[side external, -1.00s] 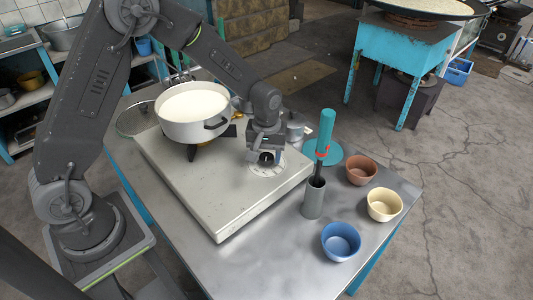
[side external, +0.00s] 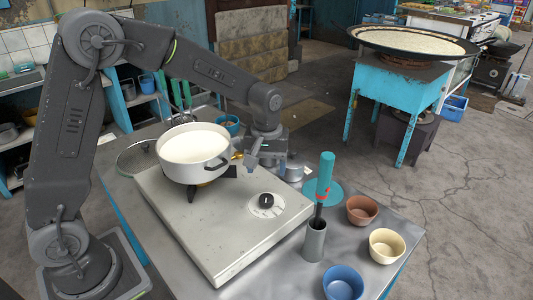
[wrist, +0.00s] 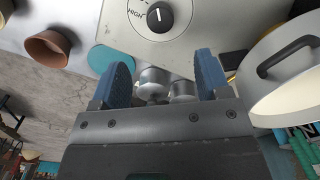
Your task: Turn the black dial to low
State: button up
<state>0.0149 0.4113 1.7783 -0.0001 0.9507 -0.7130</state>
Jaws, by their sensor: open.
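The black dial (side external: 266,200) sits on a round white marked plate on the top of the stove (side external: 215,222). In the wrist view the dial (wrist: 159,17) is at the top edge, with "HIGH" readable to its left; other markings are too small or cut off. My gripper (side external: 260,150) is raised above and behind the dial, apart from it. In the wrist view my gripper (wrist: 162,80) has its two blue fingers spread wide with nothing held between them. A white pot (side external: 195,155) of milk stands on the burner.
Small silver containers (side external: 294,168) stand behind the stove. A grey cylinder holding a teal-handled tool (side external: 326,170) stands right of the stove. Brown (side external: 362,209), cream (side external: 387,245) and blue (side external: 342,283) bowls sit on the metal table. The space above the dial is clear.

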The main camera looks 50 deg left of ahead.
jog(key=shift+r, duration=1.9)
jog(key=s+r+m+t, duration=0.2)
jog(key=s+r+m, duration=0.2)
jog(key=s, duration=0.7)
jog(key=s+r+m+t, duration=0.3)
jog(key=s+r+m, duration=0.1)
jog(key=s, duration=0.7)
jog(key=shift+s+a+r+t, duration=0.3)
jog(key=shift+s+r, duration=0.05)
